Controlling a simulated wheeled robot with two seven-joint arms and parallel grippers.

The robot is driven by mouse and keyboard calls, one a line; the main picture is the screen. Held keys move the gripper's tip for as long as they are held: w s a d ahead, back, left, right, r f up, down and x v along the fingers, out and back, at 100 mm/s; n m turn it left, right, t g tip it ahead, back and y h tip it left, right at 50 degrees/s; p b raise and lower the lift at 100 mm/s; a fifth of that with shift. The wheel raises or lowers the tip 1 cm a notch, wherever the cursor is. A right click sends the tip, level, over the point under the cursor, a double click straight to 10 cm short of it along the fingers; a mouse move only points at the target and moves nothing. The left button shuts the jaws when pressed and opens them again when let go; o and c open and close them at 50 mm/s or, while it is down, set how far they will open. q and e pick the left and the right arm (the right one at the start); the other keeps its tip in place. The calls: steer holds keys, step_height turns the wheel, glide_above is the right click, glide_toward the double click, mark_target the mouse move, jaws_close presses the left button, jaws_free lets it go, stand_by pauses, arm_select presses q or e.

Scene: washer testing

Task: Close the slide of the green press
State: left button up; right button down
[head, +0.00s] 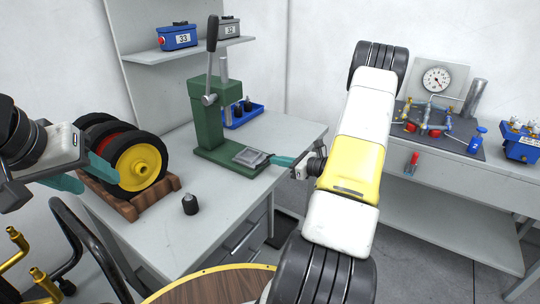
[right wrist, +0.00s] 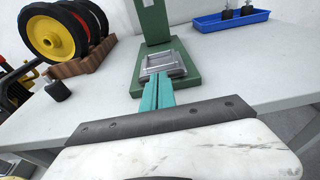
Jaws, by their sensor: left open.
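The green press (head: 210,118) stands on the grey table with its black-knobbed lever upright. Its metal slide (head: 250,156) sits low at the front of the green base; it also shows in the right wrist view (right wrist: 162,62). My right gripper (head: 272,160) has its teal fingers together and empty, pointing at the front edge of the slide. In the right wrist view the fingertips (right wrist: 160,77) are at or very near that edge; I cannot tell if they touch. My left gripper (head: 84,172) is open and empty at the left, beside the wheels.
A wooden rack (head: 128,203) holds yellow, red and black wheels on the table's left. A small black weight (head: 190,204) stands in front. A blue tray (head: 243,116) lies behind the press. A second bench with a gauge (head: 436,79) is at the right.

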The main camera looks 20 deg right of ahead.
mark_target(257, 157)
steer(key=x, duration=0.3)
steer(key=r+x, duration=0.1)
steer(key=x, duration=0.4)
steer(key=shift+w+a+r, duration=0.3)
steer(key=shift+w+a, duration=0.05)
steer(key=shift+w+a+r, duration=0.1)
steer(key=shift+w+a, duration=0.1)
steer(key=shift+w, duration=0.1)
steer(key=shift+r, duration=0.1)
